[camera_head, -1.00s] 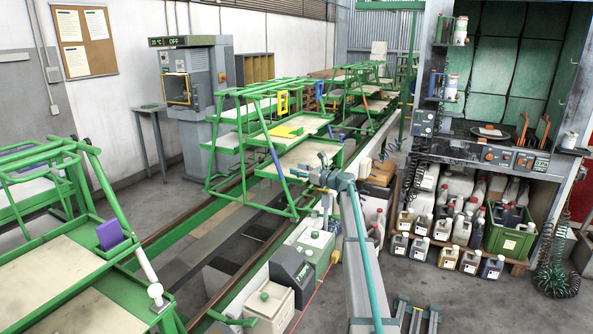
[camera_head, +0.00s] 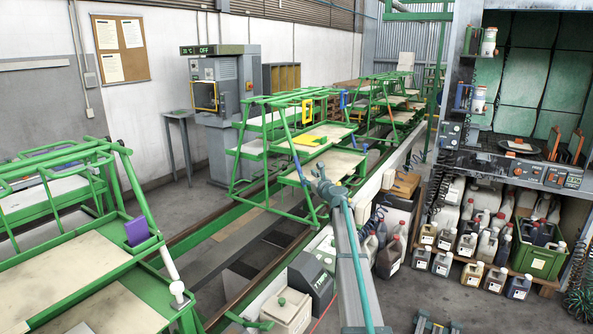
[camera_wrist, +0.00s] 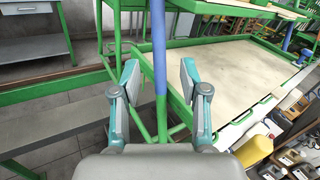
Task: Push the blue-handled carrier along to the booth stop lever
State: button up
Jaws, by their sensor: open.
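The blue-handled carrier is a green tube frame with cream shelves (camera_head: 335,163), standing on the rail line in the middle of the head view. Its slanted blue handle (camera_head: 294,158) is on the near side. My gripper (camera_head: 322,184) is open, just right of the handle in the head view. In the wrist view the blue handle (camera_wrist: 159,50) runs upright between the two spread fingers of my gripper (camera_wrist: 162,80), with visible gaps on both sides. I cannot tell whether anything touches. I cannot make out the booth stop lever with certainty.
More green carriers (camera_head: 390,92) stand farther along the line. The booth (camera_head: 520,165) is at right, with bottles and a green crate (camera_head: 537,262) below. A grey box (camera_head: 310,275) sits beside the rails.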

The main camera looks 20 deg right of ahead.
aim_at(300, 169)
jog(key=w, duration=0.3)
jog(key=w+p, duration=0.1)
jog(key=w, duration=0.2)
jog(key=w+p, duration=0.1)
jog(key=w, duration=0.2)
jog(key=shift+w+a, duration=0.15)
jog(key=shift+a, duration=0.2)
grip_shut()
